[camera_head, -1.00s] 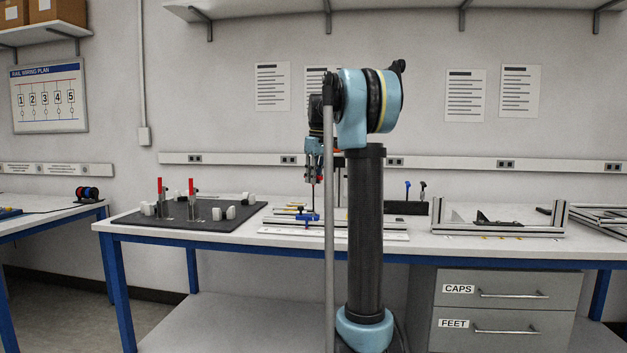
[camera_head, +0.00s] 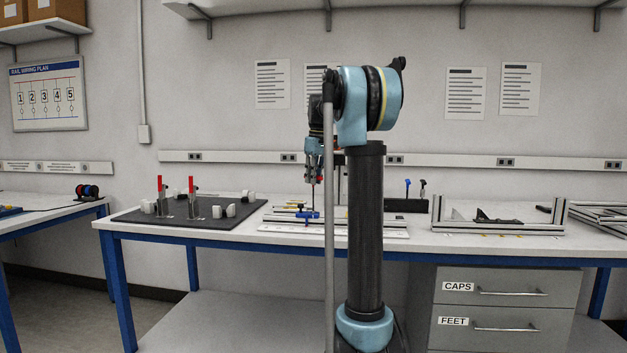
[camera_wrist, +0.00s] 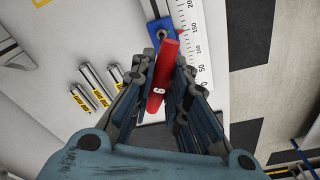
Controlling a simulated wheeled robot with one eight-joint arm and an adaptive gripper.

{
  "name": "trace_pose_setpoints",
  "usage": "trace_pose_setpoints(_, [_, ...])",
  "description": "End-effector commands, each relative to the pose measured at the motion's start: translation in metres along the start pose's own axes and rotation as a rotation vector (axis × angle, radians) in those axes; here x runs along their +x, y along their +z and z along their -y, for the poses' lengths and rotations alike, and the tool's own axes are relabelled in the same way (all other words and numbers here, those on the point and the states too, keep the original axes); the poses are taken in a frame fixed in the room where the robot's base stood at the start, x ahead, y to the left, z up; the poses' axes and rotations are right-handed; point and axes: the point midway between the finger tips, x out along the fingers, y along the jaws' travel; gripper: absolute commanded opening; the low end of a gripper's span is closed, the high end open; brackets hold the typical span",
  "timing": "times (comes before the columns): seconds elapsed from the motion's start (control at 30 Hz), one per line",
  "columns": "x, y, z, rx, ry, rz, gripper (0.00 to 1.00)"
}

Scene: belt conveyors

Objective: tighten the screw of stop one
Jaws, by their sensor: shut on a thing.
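My gripper (camera_wrist: 165,68) is shut on a red-handled tool (camera_wrist: 160,82) marked 6 in the wrist view. The tool's far end lies over a blue stop (camera_wrist: 156,26) beside a white scale (camera_wrist: 195,45). Whether the tip sits in the stop's screw cannot be told; the screw is hidden. In the head view my gripper (camera_head: 314,172) points down at the middle of the bench, just above a blue stop (camera_head: 307,214). The tool is thin and hard to make out there. I cannot read which stop this is.
Silver pieces with yellow labels (camera_wrist: 92,86) lie left of the tool. A dark mat (camera_head: 150,219) with red-handled clamps is on the bench's left. A black holder (camera_head: 405,206) with blue and black handles and an aluminium frame (camera_head: 500,230) are to the right.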

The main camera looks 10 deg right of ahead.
Motion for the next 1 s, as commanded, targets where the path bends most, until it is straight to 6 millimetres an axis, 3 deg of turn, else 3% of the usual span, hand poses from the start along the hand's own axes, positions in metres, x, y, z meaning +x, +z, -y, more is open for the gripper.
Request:
trace_pose_setpoints(0.17, [-0.0003,-0.0001,0.0004,0.074,0.009,0.000,0.00])
trace_pose_setpoints(0.6, [-0.0003,0.0000,0.0004,0.461,0.055,0.000,0.00])
trace_pose_setpoints(1.0, [-0.0003,-0.0001,0.0003,0.503,0.059,0.000,0.00])
